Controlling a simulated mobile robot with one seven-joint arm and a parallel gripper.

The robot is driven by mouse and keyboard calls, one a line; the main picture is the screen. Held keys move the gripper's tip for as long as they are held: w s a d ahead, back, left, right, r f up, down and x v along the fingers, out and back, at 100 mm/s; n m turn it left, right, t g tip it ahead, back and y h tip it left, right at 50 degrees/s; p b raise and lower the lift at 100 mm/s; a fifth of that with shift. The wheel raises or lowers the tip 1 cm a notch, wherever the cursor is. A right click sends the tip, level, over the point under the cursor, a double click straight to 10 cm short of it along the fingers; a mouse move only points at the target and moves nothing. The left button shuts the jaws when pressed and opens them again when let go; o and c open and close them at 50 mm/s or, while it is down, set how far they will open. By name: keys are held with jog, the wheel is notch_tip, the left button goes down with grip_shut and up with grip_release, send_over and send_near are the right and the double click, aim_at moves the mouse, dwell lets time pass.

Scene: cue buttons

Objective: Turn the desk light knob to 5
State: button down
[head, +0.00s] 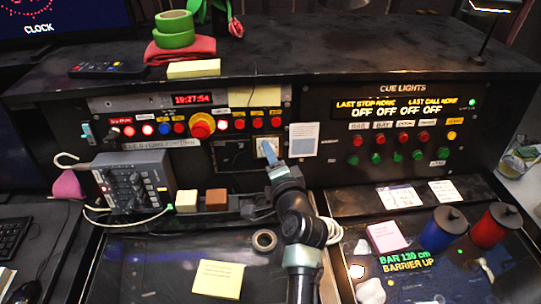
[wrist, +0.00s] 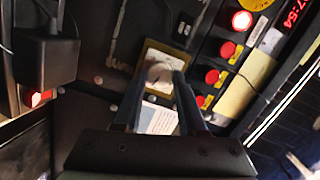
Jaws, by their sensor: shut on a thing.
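The desk light knob (wrist: 159,72) is a small pale round knob on a white plate (wrist: 150,92) with a yellowish border. My gripper (wrist: 160,78) has one finger on each side of it and is shut on it. In the head view, the white plate (head: 266,146) sits in the lower right of the left panel, and my gripper (head: 271,168) reaches it from below and covers most of the knob. No scale or number around the knob is readable, so its setting cannot be told.
Red, white and blue buttons and a large yellow-ringed red button (head: 201,126) line the panel above. A white note (head: 303,140) is right of the knob plate. A grey control box (head: 134,183) stands left, with cream and brown blocks (head: 216,199) beside it. The cue lights panel (head: 400,128) is right.

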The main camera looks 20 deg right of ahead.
jog(key=m, duration=0.5)
jog(key=shift+f+t, duration=0.1)
jog(key=shift+t, duration=0.3)
jog(key=shift+m, duration=0.4)
jog(key=shift+c, duration=2.4)
grip_release()
jog(key=shift+s, duration=0.15)
jog(key=s+a+r, duration=0.1)
jog(key=s, duration=1.1)
jog(key=shift+s+a+r, duration=0.25)
jog(key=shift+a, duration=0.1)
